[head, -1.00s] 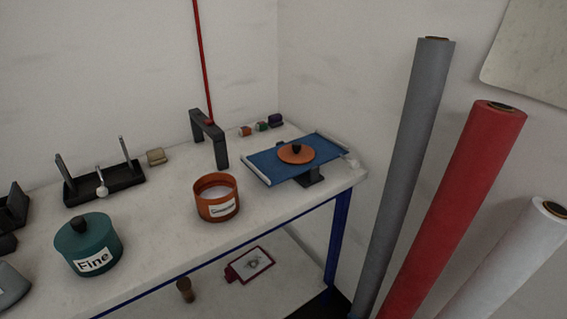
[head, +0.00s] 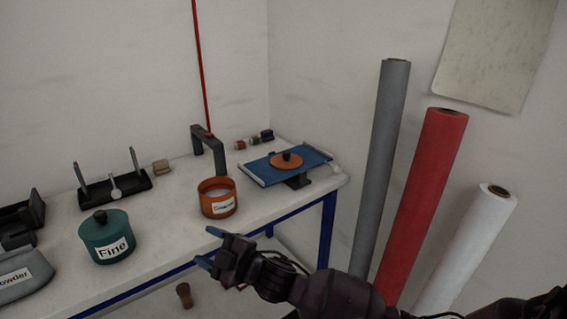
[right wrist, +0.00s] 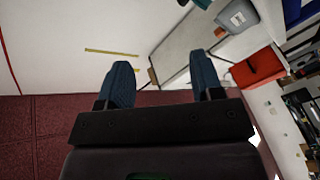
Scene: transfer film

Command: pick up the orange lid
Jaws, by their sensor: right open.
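The orange lid (head: 286,161), a flat disc with a dark knob, lies on the blue tilted board (head: 255,170) at the right end of the table. An open orange pot (head: 217,207) with a label and pale contents stands to its left. My right gripper (head: 209,247) is in front of the table's front edge, nearer than the pot and well apart from the lid. Its two blue fingers are spread and empty. The right wrist view also shows these fingers (right wrist: 164,88) apart with nothing between them; the lid is not in that view. My left gripper is not in view.
A teal lidded pot marked "Fine" (head: 107,246) and a grey container (head: 22,281) stand on the table's left part. A dark arch (head: 211,155) stands behind the orange pot. Grey (head: 379,160), red (head: 425,190) and white (head: 465,250) rolls lean at the right.

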